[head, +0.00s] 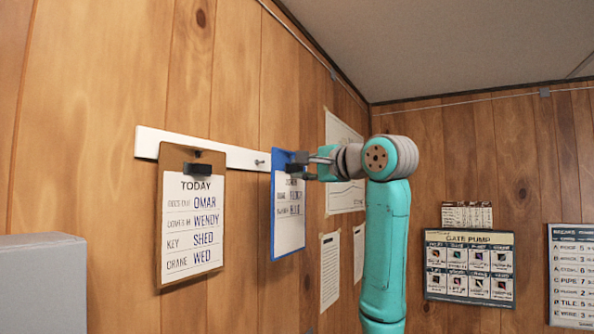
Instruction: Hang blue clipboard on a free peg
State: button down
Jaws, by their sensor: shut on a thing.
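The blue clipboard (277,213) holds a white sheet with lines of writing. It is upright at the white peg rail (225,151) on the wood wall. My gripper (304,168) is shut on the blue clipboard near its top right edge. The clipboard covers the rail's right end, so I cannot tell whether it touches the wall or a peg. A small peg (259,162) shows bare on the rail just left of the blue clipboard. A brown clipboard (167,215) with a "TODAY" sheet hangs at the rail's left part, and its peg is hidden.
A grey box-like thing (42,285) stands at the lower left. Paper sheets (345,140) are on the wall behind my arm. A "GATE PUMP" poster (469,267) and a list board (572,275) are on the right wall. The wall below the rail is clear between the clipboards.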

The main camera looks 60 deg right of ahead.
jog(key=w, duration=0.8)
jog(key=shift+a+f, duration=0.3)
dwell(0.6)
jog(key=shift+w, duration=0.15)
jog(key=shift+a+f, duration=0.2)
dwell(0.8)
jog(key=c, duration=1)
grip_release()
jog(key=v, duration=1.2)
jog(key=shift+r, duration=0.1)
